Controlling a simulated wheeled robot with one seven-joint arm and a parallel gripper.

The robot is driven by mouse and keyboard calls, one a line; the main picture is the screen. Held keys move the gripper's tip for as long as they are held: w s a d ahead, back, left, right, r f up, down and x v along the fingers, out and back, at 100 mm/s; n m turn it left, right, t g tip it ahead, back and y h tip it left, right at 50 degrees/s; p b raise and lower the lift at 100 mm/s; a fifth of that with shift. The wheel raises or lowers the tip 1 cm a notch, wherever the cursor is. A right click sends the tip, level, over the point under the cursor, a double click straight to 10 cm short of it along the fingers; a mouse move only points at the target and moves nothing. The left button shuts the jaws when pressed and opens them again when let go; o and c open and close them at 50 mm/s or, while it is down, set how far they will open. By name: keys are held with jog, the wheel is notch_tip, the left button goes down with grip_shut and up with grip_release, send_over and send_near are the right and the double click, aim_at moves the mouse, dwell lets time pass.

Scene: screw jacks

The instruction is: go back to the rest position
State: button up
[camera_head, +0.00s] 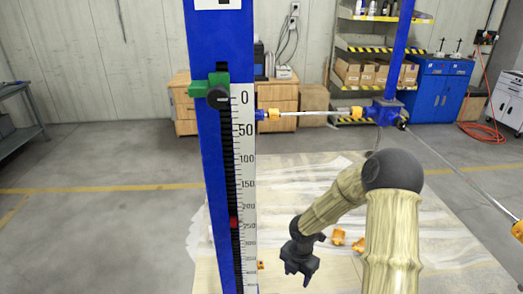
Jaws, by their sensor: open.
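My gripper (298,270) is dark and points down at the lower middle of the head view, at the end of my pale, ribbed arm. Its jaws are open, with nothing seen between them. It appears to the right of a blue upright post (207,140) with a white scale (245,165) marked from 0 downward. A green slider with a dark knob (215,91) sits near the 0 mark. A small red marker (233,222) shows lower, a little below 200. The foot of the post is out of view.
A second blue post (400,50) stands behind, joined by a horizontal rod (320,113). Small orange parts (338,237) lie near my arm. Wooden cabinets (280,97), shelving and a blue cabinet (440,88) line the back wall. The grey floor (100,160) at left is clear.

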jog(key=s+r+m+t, duration=0.1)
jog(key=s+r+m, duration=0.6)
jog(key=m, duration=0.6)
jog(key=s+r+m+t, duration=0.1)
jog(key=s+r+m, duration=0.6)
jog(key=r+m, duration=0.3)
jog(key=m, duration=0.4)
jog(key=shift+r+t, duration=0.3)
